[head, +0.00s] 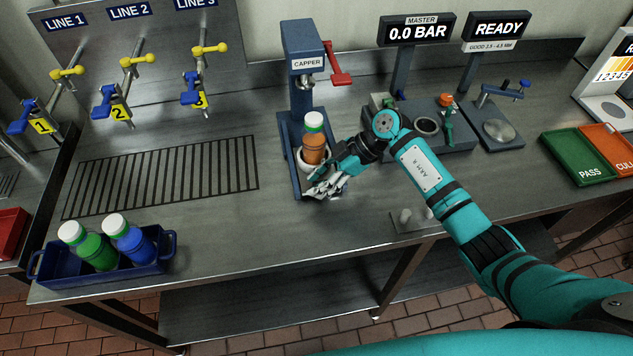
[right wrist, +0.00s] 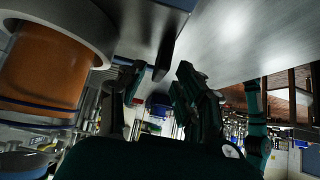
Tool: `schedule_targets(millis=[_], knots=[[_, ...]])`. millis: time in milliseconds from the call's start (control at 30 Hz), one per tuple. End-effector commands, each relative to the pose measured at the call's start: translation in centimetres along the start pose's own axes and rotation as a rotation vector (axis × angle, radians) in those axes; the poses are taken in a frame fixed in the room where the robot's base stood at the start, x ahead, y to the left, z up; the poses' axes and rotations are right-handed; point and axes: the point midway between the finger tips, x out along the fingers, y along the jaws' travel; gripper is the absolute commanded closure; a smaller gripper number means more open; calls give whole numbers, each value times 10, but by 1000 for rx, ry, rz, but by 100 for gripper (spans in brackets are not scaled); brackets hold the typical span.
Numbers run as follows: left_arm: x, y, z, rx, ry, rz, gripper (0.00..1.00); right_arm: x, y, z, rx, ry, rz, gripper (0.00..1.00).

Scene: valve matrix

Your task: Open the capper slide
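The blue capper (head: 303,45) stands at the back of the bench, with a red lever (head: 338,72) on its right. An orange bottle with a white cap (head: 313,143) stands upright in a pale ring on the capper's blue base. In the right wrist view the bottle (right wrist: 45,70) and the ring are close at upper left. My right gripper (head: 325,186) is low at the front right of the base. In the right wrist view its fingers (right wrist: 158,88) are apart, with a dark bar (right wrist: 165,58) near the gap; contact is unclear. My left gripper is not in view.
A blue tray (head: 155,270) with green and blue bottles sits at front left, beside a drain grate (head: 160,177). A gauge fixture (head: 455,140) stands behind my right arm. The green PASS tray (head: 575,158) is at right.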

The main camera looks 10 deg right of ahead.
Motion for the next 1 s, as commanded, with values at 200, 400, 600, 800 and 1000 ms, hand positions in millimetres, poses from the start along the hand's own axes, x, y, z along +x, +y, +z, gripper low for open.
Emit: schedule_targets(millis=[200,400,600,800,1000], knots=[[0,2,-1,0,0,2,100,-44,1,1,-2,-5,5,67],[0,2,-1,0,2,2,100,-85,1,1,-2,-3,3,67],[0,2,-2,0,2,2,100,-108,0,0,-1,-1,3,67],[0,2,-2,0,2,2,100,-113,0,0,-1,1,1,67],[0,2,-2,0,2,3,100,-113,0,0,-1,1,1,67]])
